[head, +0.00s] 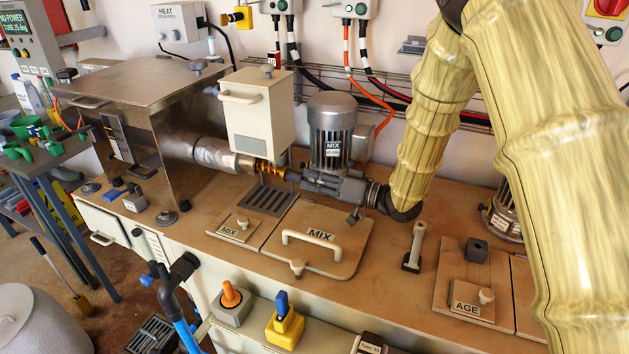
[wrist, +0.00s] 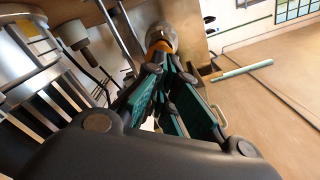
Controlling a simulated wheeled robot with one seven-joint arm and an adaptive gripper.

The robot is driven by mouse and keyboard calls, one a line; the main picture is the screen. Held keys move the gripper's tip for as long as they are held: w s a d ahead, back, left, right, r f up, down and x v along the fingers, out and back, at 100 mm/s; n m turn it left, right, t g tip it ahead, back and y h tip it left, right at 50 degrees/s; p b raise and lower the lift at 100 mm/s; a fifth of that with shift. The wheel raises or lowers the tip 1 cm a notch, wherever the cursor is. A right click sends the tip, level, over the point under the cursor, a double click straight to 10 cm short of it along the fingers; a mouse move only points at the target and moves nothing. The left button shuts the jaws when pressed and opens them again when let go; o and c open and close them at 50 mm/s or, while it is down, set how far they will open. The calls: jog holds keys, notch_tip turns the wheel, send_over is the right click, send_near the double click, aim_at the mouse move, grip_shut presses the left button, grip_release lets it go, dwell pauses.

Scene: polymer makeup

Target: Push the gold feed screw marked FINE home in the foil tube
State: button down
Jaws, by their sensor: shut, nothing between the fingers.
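The foil tube (head: 220,156) is a silvery cylinder that sticks out sideways from the steel box on the bench. The gold feed screw (head: 268,168) shows at its right end, with part of its length outside the tube; its FINE mark is not readable. My gripper (head: 294,176) is shut and empty, level with the screw, its fingertips at the screw's outer end. I cannot tell whether they touch. In the wrist view my gripper (wrist: 158,66) points at the tube end (wrist: 163,40), where a gold-orange rim shows and the fingers hide most of the screw.
A cream box with a handle (head: 258,112) stands just above and behind the screw. The MIX motor (head: 332,122) stands close behind my gripper. The MIX lid (head: 335,250) with its raised handle lies in front. The steel box (head: 150,95) is at the left.

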jog(key=shift+w+a+f, duration=0.1)
jog(key=shift+w+a, duration=0.05)
jog(key=shift+a, duration=0.55)
jog(key=shift+d, duration=0.15)
dwell(0.3)
jog(key=shift+p+v, duration=0.5)
jog(key=shift+v, duration=1)
